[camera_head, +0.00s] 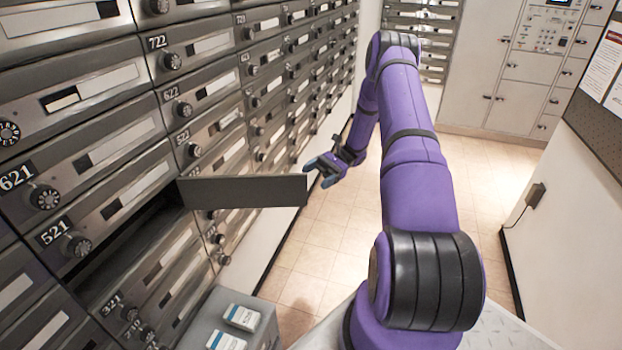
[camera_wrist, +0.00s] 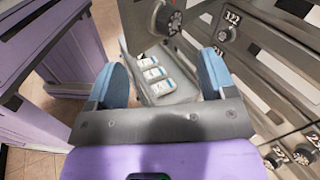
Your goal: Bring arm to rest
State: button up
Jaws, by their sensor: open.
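My purple arm reaches forward from the lower right in the head view, and my gripper (camera_head: 322,169) is at its far end, beside the free edge of an open mailbox door (camera_head: 245,191). I cannot tell from this view whether the two touch. In the wrist view my gripper (camera_wrist: 163,85) has its two blue fingers wide apart with nothing held between them. Below and beyond the fingers, several small white and blue boxes (camera_wrist: 152,73) lie on a grey surface.
A wall of numbered mailboxes (camera_head: 200,90) runs along the left. The open compartment (camera_head: 130,245) is dark inside. White and blue boxes (camera_head: 242,317) sit on a grey box (camera_head: 262,318) at the bottom. Tiled floor (camera_head: 325,235) is clear. A board (camera_head: 600,90) hangs on the right wall.

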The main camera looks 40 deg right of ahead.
dwell(0.5)
jog(key=s+a+r+n+g+h, duration=0.1)
jog(key=s+a+r+n+h, duration=0.25)
jog(key=r, duration=0.55)
jog(key=a+r+n+g+h, duration=0.1)
jog(key=a+r+n+h, duration=0.1)
jog(key=a+r+h, duration=0.4)
jog(key=s+a+r+n+g+h, duration=0.1)
jog(key=s+a+r+n+h, duration=0.1)
jog(key=a+r, duration=0.65)
jog(key=s+a+r+n+t+h, duration=0.3)
jog(key=s+r, duration=0.3)
jog(key=s, duration=0.4)
jog(key=s+a+r+n+t+h, duration=0.3)
jog(key=s+r+t, duration=0.3)
jog(key=s, duration=0.4)
jog(key=shift+s+r+n, duration=0.35)
jog(key=shift+r+n, duration=0.45)
jog(key=shift+n, duration=0.05)
jog(key=shift+h, duration=0.25)
